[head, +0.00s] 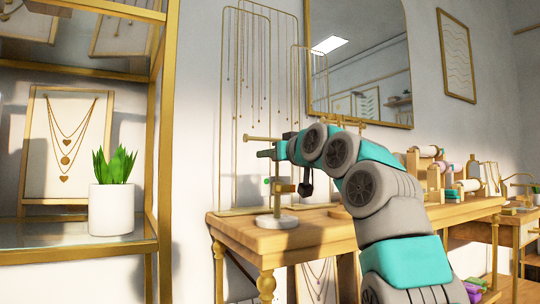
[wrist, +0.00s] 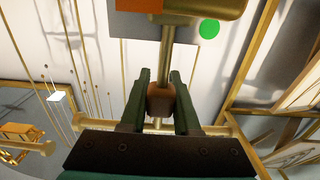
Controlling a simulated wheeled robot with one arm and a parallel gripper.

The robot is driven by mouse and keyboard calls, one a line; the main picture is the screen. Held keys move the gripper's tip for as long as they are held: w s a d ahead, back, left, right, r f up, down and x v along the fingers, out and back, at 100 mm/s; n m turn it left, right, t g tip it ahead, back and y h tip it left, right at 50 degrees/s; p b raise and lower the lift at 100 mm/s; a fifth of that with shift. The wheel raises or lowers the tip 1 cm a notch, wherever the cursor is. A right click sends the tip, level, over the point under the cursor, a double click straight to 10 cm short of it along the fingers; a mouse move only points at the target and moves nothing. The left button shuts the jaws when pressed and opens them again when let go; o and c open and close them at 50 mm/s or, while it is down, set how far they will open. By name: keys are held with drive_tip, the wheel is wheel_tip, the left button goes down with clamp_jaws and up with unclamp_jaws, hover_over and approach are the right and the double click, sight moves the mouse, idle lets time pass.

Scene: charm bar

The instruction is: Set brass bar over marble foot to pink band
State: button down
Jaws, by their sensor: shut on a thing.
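The brass stand rises from a round white marble foot (head: 273,222) on the wooden table. Its brass bar (head: 262,139) lies roughly level near the top of the post. In the wrist view, the bar (wrist: 225,131) shows to both sides of my gripper. My gripper (head: 265,154) reaches in from the right, just below the bar. In the wrist view, my gripper (wrist: 160,98) is shut on a brown collar (wrist: 160,101) around the brass post (wrist: 166,60). Lower on the stand are a grey plate with a green dot (wrist: 209,28) and an orange patch (wrist: 139,5). I cannot make out a pink band.
The wooden table (head: 245,232) holds the stand near its left end. Necklace frames (head: 239,75) stand behind it. A shelf with a white plant pot (head: 111,209) is at the left. Display rolls and boxes (head: 428,165) crowd the table's right side.

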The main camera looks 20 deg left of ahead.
wheel_tip(320, 180, up, 6)
drive_tip(key=p, duration=0.5)
drive_tip(key=shift+p, duration=0.35)
drive_tip(key=c, duration=0.6)
unclamp_jaws()
drive_tip(key=shift+c, duration=0.2)
drive_tip(key=shift+d+f, duration=0.1)
drive_tip(key=b+v, duration=0.4)
drive_tip(key=v, duration=0.3)
drive_tip(key=shift+s+d+b, duration=0.2)
drive_tip(key=shift+s+b, duration=0.05)
drive_tip(key=shift+b, duration=0.05)
